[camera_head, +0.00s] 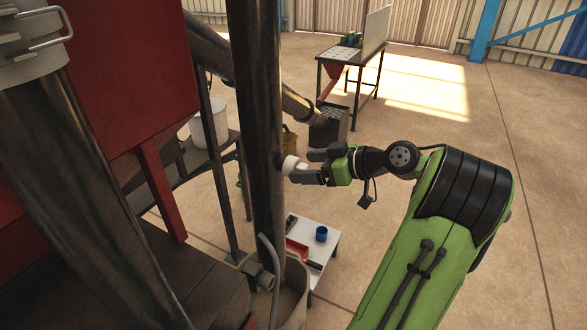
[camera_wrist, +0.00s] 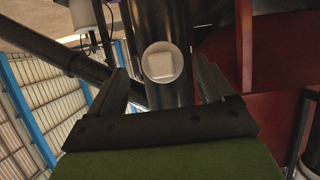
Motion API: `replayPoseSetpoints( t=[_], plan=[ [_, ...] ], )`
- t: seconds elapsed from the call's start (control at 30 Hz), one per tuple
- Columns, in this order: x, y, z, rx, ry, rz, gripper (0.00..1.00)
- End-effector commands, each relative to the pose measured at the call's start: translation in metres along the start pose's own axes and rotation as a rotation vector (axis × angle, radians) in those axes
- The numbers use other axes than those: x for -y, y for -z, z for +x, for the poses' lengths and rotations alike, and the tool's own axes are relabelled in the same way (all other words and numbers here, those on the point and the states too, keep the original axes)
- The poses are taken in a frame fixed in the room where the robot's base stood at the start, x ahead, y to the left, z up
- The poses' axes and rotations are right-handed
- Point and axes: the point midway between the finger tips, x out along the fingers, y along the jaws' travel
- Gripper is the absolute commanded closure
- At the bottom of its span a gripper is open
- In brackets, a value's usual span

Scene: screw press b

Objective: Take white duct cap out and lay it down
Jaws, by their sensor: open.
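The white duct cap (camera_head: 291,166) sits on the side of a dark metal duct (camera_head: 258,120), facing my arm. In the wrist view the cap (camera_wrist: 163,64) is a round white disc with a squarish raised middle, seated on the duct (camera_wrist: 160,20). My gripper (camera_head: 309,167) is open, level with the cap and just to its right in the head view. In the wrist view its two fingers (camera_wrist: 163,88) stand on either side of the cap, with gaps to both. I cannot tell whether either finger touches it.
A grey bin (camera_head: 292,300) stands at the duct's foot. A red panel (camera_head: 130,70) is at left. Open floor (camera_head: 450,150) lies to the right.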

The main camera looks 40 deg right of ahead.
Motion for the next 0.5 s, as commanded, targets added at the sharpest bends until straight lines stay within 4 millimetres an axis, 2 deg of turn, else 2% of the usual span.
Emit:
replayPoseSetpoints(
  t=[0.1,0.2,0.33,0.5],
  plan=[
    [0.001,0.001,0.026,0.001,0.005,0.0,0.19],
    [0.001,0.001,0.041,0.0,0.004,0.001,0.19],
    [0.001,0.001,0.051,0.001,0.002,0.001,0.19],
    [0.0,0.0,0.052,0.001,0.0,0.001,0.19]
  ],
)
